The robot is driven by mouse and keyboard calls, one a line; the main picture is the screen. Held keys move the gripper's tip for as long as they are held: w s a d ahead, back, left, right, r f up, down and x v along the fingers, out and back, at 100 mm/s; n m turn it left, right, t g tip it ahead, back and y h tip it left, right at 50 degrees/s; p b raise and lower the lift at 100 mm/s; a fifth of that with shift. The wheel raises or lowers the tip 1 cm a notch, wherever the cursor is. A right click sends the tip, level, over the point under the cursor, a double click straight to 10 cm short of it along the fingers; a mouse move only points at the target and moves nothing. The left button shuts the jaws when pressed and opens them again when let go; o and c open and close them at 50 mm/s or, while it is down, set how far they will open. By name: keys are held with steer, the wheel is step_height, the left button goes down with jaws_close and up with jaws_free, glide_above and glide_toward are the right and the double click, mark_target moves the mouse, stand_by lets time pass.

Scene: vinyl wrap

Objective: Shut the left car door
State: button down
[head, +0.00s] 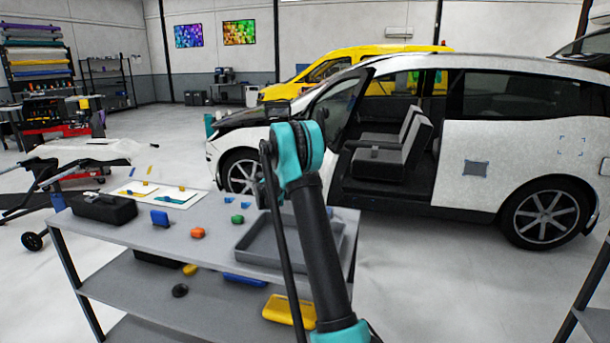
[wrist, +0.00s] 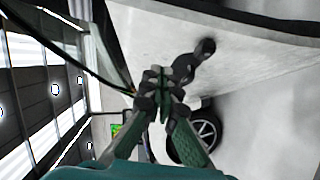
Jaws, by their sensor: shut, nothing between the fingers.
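The white car (head: 455,140) stands side-on at the right in the head view. Its front door (head: 338,108) stands open, swung out toward the car's front, and the seats show through the doorway. My arm crosses in front of the door's lower part and hides some of it. My gripper (wrist: 163,78) shows in the wrist view, fingers together and empty. A pale panel (wrist: 245,60) fills the upper right behind the fingers there; I cannot tell whether the fingers touch it. My gripper is not clear in the head view.
A grey workbench (head: 115,235) with a tray (head: 245,262) and small coloured tools stands in front of the car. A yellow car (head: 285,90) is behind. A folding stand (head: 80,165) is at the left.

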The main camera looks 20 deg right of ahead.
steer(key=w+d+f, duration=0.2)
steer(key=w+d, duration=0.1)
steer(key=d, duration=0.6)
steer(key=shift+w+d, duration=0.35)
steer(key=shift+d, duration=0.05)
